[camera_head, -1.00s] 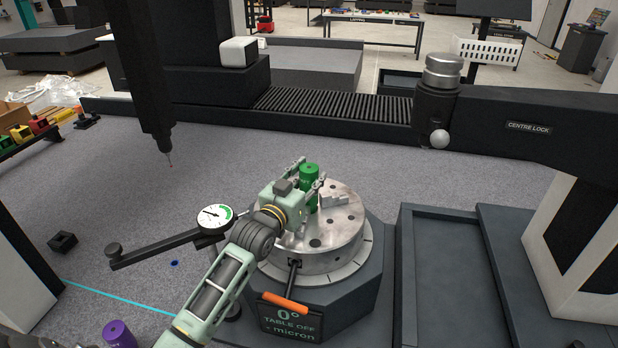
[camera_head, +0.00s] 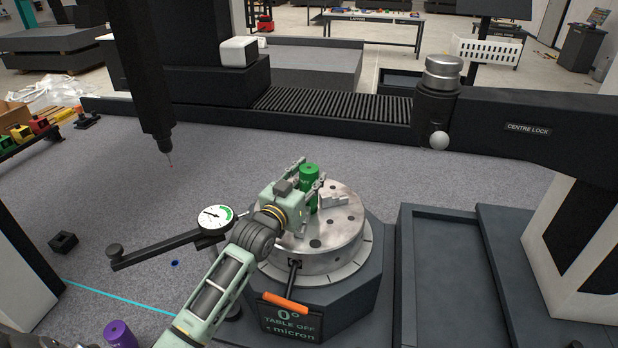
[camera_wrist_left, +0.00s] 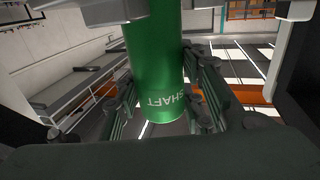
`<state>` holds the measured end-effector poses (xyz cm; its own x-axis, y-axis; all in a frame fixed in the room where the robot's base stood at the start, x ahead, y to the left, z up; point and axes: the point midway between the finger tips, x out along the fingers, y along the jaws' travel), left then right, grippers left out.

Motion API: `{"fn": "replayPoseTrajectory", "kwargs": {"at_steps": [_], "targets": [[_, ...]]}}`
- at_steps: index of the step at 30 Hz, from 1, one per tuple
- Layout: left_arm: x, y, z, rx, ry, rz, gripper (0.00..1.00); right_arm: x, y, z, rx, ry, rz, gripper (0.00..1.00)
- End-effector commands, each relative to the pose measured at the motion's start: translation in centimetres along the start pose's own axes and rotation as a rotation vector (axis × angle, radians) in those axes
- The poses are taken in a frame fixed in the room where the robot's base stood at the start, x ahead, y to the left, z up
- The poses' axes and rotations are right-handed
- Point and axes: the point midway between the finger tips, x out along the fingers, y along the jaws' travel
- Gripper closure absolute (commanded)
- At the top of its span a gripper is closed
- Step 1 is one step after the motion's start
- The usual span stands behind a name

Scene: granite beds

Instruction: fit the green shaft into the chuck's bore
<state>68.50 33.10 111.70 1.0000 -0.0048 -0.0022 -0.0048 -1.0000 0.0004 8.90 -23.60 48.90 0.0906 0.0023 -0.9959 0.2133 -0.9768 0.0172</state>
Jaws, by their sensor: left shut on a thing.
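The green shaft (camera_head: 310,174) stands upright over the middle of the round metal chuck (camera_head: 336,236). My left gripper (camera_head: 306,182) is shut on the shaft, with its fingers on either side. In the left wrist view the shaft (camera_wrist_left: 156,60) fills the middle, with the word SHAFT on it, between the finger links. The chuck's bore and the shaft's lower end are hidden behind my gripper in the head view, so I cannot tell how deep the shaft sits. My right gripper is not in view.
A dial gauge (camera_head: 215,219) on a dark arm stands close left of the chuck. An orange-handled key (camera_head: 285,303) sticks out at the chuck's front. A probe (camera_head: 163,140) hangs at the upper left. A purple piece (camera_head: 119,334) is at the lower left. A dark tray (camera_head: 440,215) lies right.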

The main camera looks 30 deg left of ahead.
Motion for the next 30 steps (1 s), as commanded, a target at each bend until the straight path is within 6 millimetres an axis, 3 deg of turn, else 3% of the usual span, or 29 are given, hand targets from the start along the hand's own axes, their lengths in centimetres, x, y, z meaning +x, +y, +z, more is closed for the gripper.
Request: {"fn": "replayPoseTrajectory", "kwargs": {"at_steps": [14,30], "targets": [[0.0,0.0,-0.3,0.0,0.007,0.0,1.0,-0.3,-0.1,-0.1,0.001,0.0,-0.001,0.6],[0.0,0.0,0.7,0.0,0.007,0.0,1.0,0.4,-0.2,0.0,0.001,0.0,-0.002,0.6]]}}
